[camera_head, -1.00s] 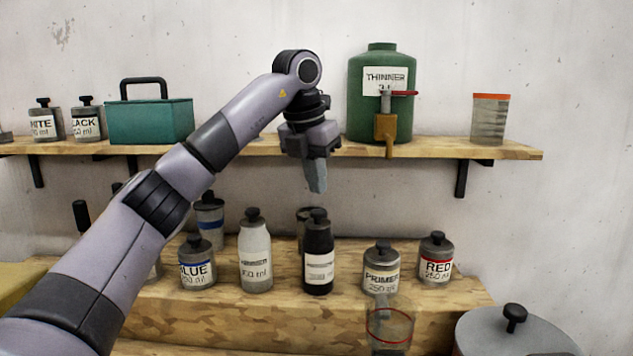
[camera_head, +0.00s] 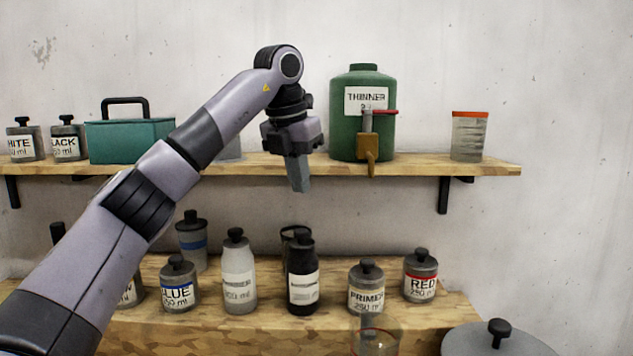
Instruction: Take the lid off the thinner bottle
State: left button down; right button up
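A pale grey bottle (camera_head: 239,280) and a black bottle (camera_head: 301,280) stand upright on the lower wooden bench, each with a dark knobbed lid on. Their small labels are too blurred to read surely, so I cannot tell which is the thinner bottle. A green tank (camera_head: 346,135) labelled THINNER, with a tap, stands on the upper shelf. My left gripper (camera_head: 299,188) points down in front of the shelf edge, above the black bottle in the picture and apart from it. Its fingers overlap from this side, so their gap is hidden. My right gripper is out of view.
Lidded cans stand on the bench, among them BLUE (camera_head: 179,287), PRIMER (camera_head: 366,290) and RED (camera_head: 420,277). A clear cup (camera_head: 375,343) is at the front. The upper shelf (camera_head: 480,170) holds a teal box (camera_head: 131,141) and a red-rimmed cup (camera_head: 469,138).

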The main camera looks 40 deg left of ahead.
aim_at(235, 240)
jog(key=k, duration=1)
